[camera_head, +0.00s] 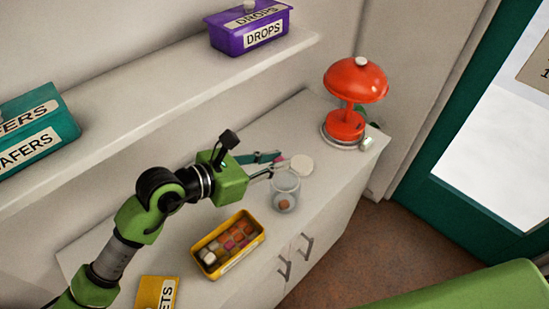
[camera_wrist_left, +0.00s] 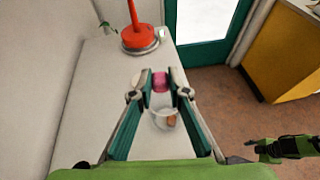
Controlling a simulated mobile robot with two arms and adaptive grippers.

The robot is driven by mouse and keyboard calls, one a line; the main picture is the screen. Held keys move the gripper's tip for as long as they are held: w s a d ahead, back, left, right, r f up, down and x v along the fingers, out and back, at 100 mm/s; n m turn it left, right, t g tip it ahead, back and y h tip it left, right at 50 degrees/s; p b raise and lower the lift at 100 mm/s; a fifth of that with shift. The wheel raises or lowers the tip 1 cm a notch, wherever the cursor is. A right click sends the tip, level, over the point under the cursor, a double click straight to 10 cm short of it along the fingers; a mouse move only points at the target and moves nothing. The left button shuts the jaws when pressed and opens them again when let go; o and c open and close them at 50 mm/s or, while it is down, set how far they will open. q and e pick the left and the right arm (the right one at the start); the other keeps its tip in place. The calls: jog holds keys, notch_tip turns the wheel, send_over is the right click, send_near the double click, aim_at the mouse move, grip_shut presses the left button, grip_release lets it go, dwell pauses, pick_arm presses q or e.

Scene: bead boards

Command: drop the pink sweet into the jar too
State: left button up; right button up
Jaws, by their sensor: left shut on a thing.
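My left gripper (camera_head: 278,163) is shut on the pink sweet (camera_wrist_left: 160,82), held between its fingertips above the counter. In the head view only a bit of the pink sweet (camera_head: 281,160) shows at the tips. The clear glass jar (camera_head: 285,193) stands open on the counter, just below and to the right of the tips, with a brownish-orange sweet (camera_head: 284,204) inside. The jar (camera_wrist_left: 164,120) also shows between the fingers in the left wrist view. My right gripper (camera_wrist_left: 264,148) shows small at the lower right of the wrist view; its fingers are unclear.
A round white lid (camera_head: 302,164) is close behind the jar. A yellow box (camera_head: 229,264) of several sweets stands in front, with a yellow lid (camera_head: 155,292) nearby. A shelf (camera_head: 200,78) runs above, behind the arm.

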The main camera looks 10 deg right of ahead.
pick_arm(q)
jog(key=shift+f, duration=0.15)
pick_arm(e)
jog(key=shift+a+f, duration=0.1)
jog(key=shift+f, duration=0.05)
pick_arm(q)
jog(key=o, duration=0.8)
pick_arm(e)
jog(key=shift+a, duration=0.4)
pick_arm(q)
jog(key=v, duration=1.2)
pick_arm(e)
jog(key=shift+d, duration=0.25)
pick_arm(q)
jog(key=shift+f, duration=0.1)
